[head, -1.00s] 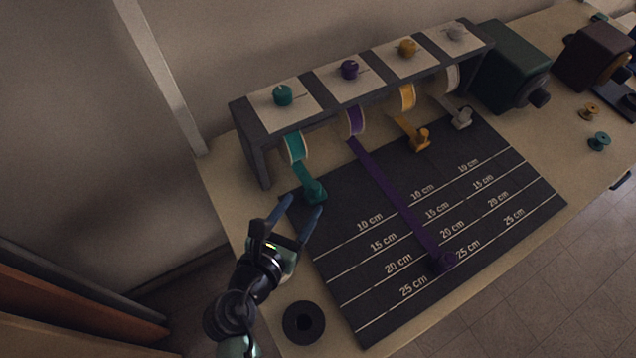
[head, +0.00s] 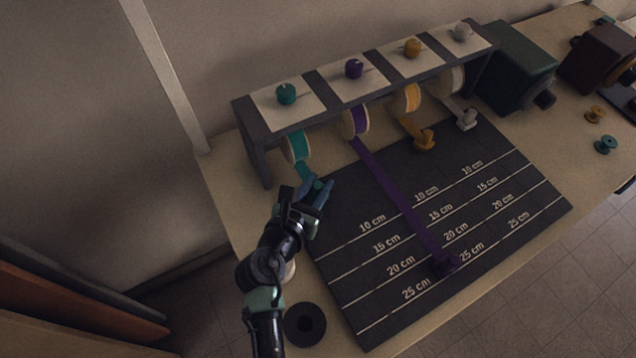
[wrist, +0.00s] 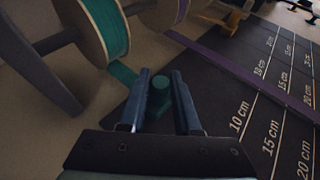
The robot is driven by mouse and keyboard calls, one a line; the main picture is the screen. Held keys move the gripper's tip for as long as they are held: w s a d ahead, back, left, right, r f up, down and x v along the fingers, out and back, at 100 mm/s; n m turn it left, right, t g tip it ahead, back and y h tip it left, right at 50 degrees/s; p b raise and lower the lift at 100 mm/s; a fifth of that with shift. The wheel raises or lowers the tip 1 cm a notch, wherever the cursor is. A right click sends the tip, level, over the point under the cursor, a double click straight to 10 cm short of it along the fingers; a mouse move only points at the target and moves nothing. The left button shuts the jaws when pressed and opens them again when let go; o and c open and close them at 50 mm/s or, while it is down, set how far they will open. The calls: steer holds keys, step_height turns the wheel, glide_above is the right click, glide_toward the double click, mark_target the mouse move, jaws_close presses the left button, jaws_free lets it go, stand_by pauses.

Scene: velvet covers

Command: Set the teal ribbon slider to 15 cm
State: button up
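The teal ribbon slider (wrist: 160,90) is a small teal block with a round knob, at the end of a short teal ribbon (wrist: 121,72). It sits at the spool side of the dark mat, short of the 10 cm line. The ribbon runs from the teal spool (head: 297,147), which also shows in the wrist view (wrist: 103,30). My gripper (head: 320,186) is at the slider. In the wrist view its two blue fingers (wrist: 164,80) stand apart on either side of the knob. I see narrow gaps, and contact is unclear. The slider is mostly hidden by the fingers in the head view.
The purple ribbon (head: 400,202) is pulled out to near 25 cm. The orange slider (head: 424,141) and white slider (head: 467,120) sit near their spools. The dark rack (head: 256,152) stands behind.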

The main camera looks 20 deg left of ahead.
jaws_close()
steer(key=shift+s, duration=0.1)
stand_by(1.0)
